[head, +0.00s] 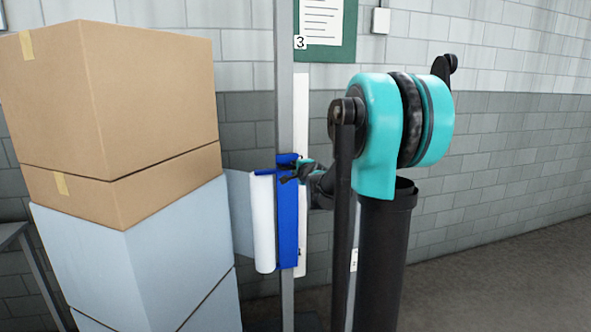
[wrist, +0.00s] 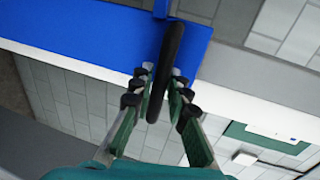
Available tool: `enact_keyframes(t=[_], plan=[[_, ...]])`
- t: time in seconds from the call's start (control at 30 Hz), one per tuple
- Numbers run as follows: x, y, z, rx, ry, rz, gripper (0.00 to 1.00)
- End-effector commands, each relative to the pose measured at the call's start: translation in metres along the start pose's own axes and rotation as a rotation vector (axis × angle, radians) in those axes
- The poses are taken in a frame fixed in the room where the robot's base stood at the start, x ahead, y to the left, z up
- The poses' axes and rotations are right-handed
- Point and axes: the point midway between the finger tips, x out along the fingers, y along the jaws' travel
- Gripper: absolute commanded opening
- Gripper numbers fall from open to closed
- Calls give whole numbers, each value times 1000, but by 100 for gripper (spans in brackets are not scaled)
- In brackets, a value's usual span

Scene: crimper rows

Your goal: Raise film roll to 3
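The film roll (head: 263,222) is a white upright cylinder on a blue carriage (head: 288,235), low on a grey upright mast (head: 285,90). A small label "3" (head: 300,42) is beside the mast, well above the carriage. My gripper (head: 292,177) is at the carriage's upper part. In the wrist view, its fingers (wrist: 162,72) lie closely on both sides of a black bar-shaped handle (wrist: 170,45) and look shut on it. The blue carriage fills the upper left there (wrist: 90,35). The film roll is not clearly seen in the wrist view.
Brown cardboard boxes (head: 120,100) stand on pale wrapped boxes (head: 140,265) left of the mast. A green notice board (head: 348,30) hangs on the tiled wall behind. The floor at the right (head: 500,280) is clear.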

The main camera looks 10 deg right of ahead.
Motion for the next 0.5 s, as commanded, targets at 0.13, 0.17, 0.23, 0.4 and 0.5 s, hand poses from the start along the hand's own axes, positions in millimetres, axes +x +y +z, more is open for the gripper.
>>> enact_keyframes(t=[0.13,0.17,0.23,0.4,0.5], plan=[[0,0,0,0,0,0,0],[0,0,0,0,0,0,0],[0,0,0,0,0,0,0],[0,0,0,0,0,0,0],[0,-1,0,0,0,0,0]])
